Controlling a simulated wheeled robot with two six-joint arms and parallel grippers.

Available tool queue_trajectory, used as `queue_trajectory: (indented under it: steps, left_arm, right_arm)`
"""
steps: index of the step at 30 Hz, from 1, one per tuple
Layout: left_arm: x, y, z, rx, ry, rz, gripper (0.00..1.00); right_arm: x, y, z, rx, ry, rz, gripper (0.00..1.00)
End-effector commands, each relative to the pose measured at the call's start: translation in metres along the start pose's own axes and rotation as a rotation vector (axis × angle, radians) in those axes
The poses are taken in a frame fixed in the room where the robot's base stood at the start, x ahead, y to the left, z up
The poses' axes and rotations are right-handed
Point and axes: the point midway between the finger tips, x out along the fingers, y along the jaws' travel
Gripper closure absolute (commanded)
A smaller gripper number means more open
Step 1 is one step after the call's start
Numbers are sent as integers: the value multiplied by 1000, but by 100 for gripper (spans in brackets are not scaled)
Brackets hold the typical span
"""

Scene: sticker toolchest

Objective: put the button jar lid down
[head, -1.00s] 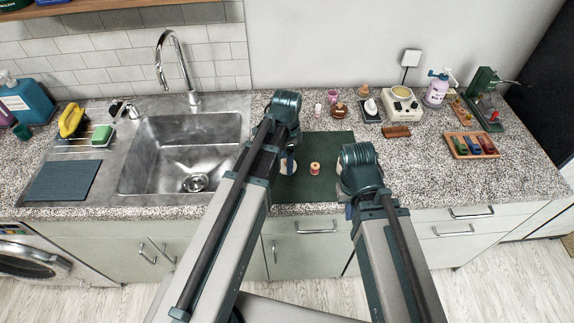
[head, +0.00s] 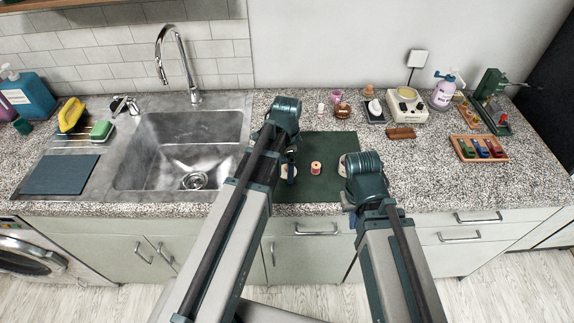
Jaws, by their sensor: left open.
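My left gripper (head: 290,174) points down over the left part of the dark green mat (head: 318,187); it is open. A pale round thing (head: 284,171) shows beside and partly behind it, low at the mat; I cannot tell whether it is the lid or the button jar. Another pale round thing (head: 342,166) shows at the mat's right side, partly hidden by my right wrist. My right gripper (head: 349,208) is mostly hidden under its own wrist near the counter's front edge, so its jaws and anything in them cannot be made out.
A thread spool (head: 315,168) stands on the mat between my arms. The sink (head: 190,150) is left. A wooden tray (head: 478,148) is right, with bare counter before it.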

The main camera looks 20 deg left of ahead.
Motion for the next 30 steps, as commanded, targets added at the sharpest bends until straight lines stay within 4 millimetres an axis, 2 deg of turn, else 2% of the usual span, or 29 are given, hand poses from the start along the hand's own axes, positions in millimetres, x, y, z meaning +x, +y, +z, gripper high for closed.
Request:
queue_trajectory:
  steps: [5,11,17,30]
  left_arm:
    - [-2,0,0,0,0,0,0]
    - [-14,0,0,0,0,0,0]
    - [-38,0,0,0,0,0,0]
    - [-104,0,0,0,0,0,0]
  right_arm:
    - [-2,0,0,0,0,0,100]
    - [-14,1,1,0,0,0,100]
    - [-38,4,2,0,0,0,100]
    - [-104,10,6,-2,0,0,100]
